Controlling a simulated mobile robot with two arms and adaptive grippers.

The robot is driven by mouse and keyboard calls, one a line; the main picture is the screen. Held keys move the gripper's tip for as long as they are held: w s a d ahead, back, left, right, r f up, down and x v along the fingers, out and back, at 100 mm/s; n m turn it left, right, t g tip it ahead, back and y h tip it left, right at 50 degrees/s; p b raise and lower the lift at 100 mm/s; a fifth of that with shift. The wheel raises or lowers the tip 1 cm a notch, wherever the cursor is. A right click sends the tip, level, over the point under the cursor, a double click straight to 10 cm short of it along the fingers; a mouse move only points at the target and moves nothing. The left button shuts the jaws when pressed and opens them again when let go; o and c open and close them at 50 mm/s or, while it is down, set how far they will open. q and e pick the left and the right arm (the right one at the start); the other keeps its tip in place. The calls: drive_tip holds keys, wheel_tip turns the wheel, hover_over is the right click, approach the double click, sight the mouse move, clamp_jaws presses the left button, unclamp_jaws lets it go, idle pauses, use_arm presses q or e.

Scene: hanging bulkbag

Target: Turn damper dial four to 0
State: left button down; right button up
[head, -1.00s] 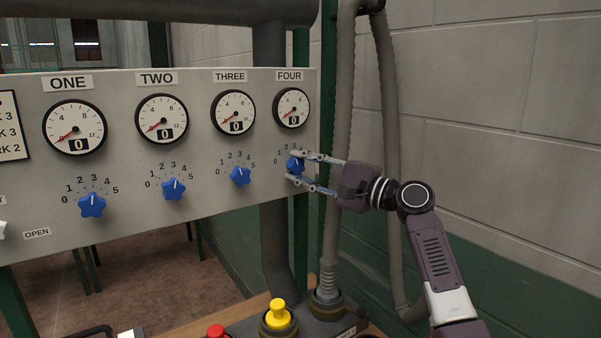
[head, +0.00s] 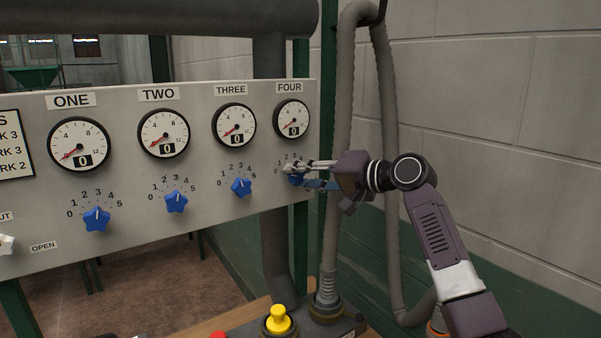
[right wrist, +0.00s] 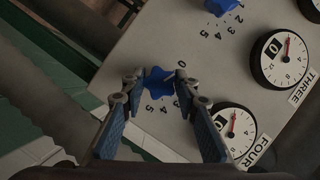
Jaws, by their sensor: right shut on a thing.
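Dial four is a blue star-shaped knob (head: 297,180) under the FOUR gauge (head: 292,118), at the right end of the grey panel. My right gripper (head: 294,174) is shut on it and hides much of it in the head view. In the right wrist view, knob four (right wrist: 159,82) sits between the two fingertips (right wrist: 158,80). A pale pointer mark shows on the knob, but its exact setting is hard to read. The 0 of its scale (right wrist: 183,65) is close to one finger. The FOUR gauge's display reads 0. My left gripper is not in view.
Knobs three (head: 241,187), two (head: 176,202) and one (head: 97,219) line the panel (head: 215,205) to the left. A grey hose (head: 345,120) hangs just right of the panel. A yellow button (head: 279,320) stands below.

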drive_tip(key=shift+f+n, duration=0.15)
drive_tip(key=shift+n, duration=0.25)
drive_tip(key=shift+h, duration=0.4)
drive_tip(key=o, duration=1.1)
drive_tip(key=shift+o, duration=0.2)
drive_tip(key=shift+s+d, duration=0.1)
drive_tip(key=shift+d, duration=0.05)
drive_tip(key=v, duration=1.1)
drive_tip(key=shift+s+d, duration=0.2)
drive_tip(key=shift+d, duration=0.1)
